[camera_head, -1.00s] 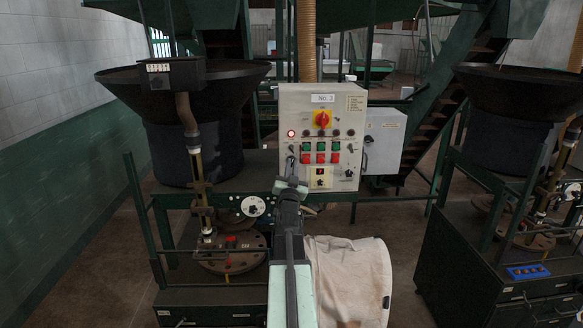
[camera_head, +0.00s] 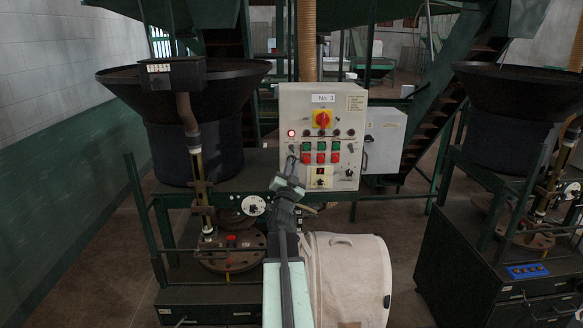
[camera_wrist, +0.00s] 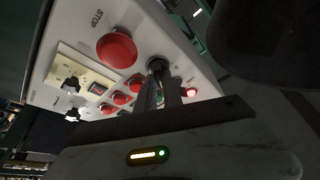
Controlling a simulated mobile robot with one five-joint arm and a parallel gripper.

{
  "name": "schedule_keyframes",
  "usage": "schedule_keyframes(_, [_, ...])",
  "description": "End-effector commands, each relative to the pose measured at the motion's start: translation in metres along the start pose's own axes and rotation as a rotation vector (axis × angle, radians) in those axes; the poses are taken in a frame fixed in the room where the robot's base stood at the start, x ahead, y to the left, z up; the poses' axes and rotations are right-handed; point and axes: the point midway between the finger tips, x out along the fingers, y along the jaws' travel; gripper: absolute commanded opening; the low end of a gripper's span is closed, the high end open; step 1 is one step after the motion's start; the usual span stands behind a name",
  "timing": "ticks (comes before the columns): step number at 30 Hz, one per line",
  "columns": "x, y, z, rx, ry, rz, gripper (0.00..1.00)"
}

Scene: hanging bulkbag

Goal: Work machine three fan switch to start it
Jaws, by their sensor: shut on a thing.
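The control panel marked No. 3 (camera_head: 345,100) stands upright at centre. It has a red and yellow rotary switch (camera_head: 322,119) near the top, rows of green and red buttons, and a lit red lamp (camera_head: 291,133) at its left. My gripper (camera_head: 291,160) reaches the panel's left side, below the lamp. In the wrist view, my gripper's fingers (camera_wrist: 164,88) are shut on a round black knob (camera_wrist: 157,63), apparently the fan switch. Its label is not readable. The fingers partly hide the knob and the buttons behind.
A big red STOP button (camera_wrist: 117,50) and smaller red buttons (camera_wrist: 123,99) are close beside my fingers. A dark hopper (camera_head: 190,120) stands at left and another machine (camera_head: 510,180) at right.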

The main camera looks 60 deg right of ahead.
Motion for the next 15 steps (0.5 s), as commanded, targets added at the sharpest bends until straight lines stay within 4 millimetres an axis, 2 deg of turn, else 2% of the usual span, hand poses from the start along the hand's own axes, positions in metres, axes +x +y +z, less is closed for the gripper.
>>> schedule_keyframes(1, [0.0002, 0.0011, -0.0011, 0.003, 0.003, 0.002, 0.14])
schedule_keyframes(3, [0.0001, 0.0010, -0.0009, 0.002, 0.003, 0.001, 0.33])
schedule_keyframes(15, [-0.0058, 0.0007, 0.0004, 0.001, 0.000, 0.000, 0.33])
